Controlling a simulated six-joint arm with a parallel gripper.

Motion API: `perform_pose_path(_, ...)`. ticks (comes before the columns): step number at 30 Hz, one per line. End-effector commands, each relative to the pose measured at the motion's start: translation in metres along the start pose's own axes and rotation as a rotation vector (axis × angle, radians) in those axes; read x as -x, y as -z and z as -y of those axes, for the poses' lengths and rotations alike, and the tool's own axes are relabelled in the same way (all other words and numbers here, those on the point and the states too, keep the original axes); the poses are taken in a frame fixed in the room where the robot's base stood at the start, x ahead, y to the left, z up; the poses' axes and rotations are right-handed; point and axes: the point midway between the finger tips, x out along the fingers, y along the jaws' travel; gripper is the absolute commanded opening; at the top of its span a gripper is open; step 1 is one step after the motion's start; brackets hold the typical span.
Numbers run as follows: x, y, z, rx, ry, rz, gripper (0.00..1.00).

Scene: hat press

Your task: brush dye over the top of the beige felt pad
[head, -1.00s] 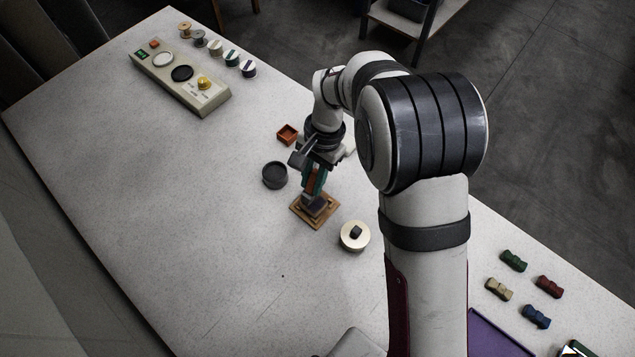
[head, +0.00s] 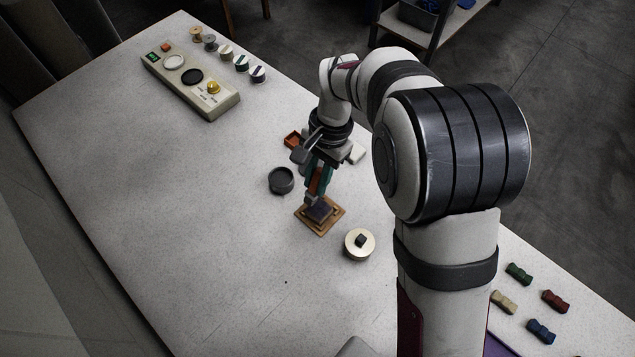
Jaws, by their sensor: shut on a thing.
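A wooden board (head: 326,229) lies on the table near the middle of the head view. On it sits a small block with a dark purple-grey top (head: 321,212), which seems to be the felt pad; no clear beige shows. My gripper (head: 319,180), with green fingers, points down just above the pad. It is shut on a brush with an orange-brown handle (head: 315,186). The brush's pale grey lower end (head: 309,200) is at the pad's upper left edge; I cannot tell whether it touches.
A round cream lid with a black knob (head: 359,244) sits right of the board. A control panel (head: 190,81) and several spools stand far left. The table's left middle is clear.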

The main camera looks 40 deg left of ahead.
Motion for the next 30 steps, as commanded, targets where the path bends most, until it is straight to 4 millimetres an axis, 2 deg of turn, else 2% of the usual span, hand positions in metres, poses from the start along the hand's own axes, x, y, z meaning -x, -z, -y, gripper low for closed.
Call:
perform_pose_path(12,0.036,-0.008,0.001,0.001,0.000,-0.001,0.00)
perform_pose_path(24,0.040,-0.009,0.000,0.000,-0.001,0.000,0.00)
perform_pose_path(28,0.050,0.002,-0.012,-0.001,0.001,-0.004,0.00)
perform_pose_path(30,0.061,0.015,-0.028,-0.002,0.003,-0.007,0.00)
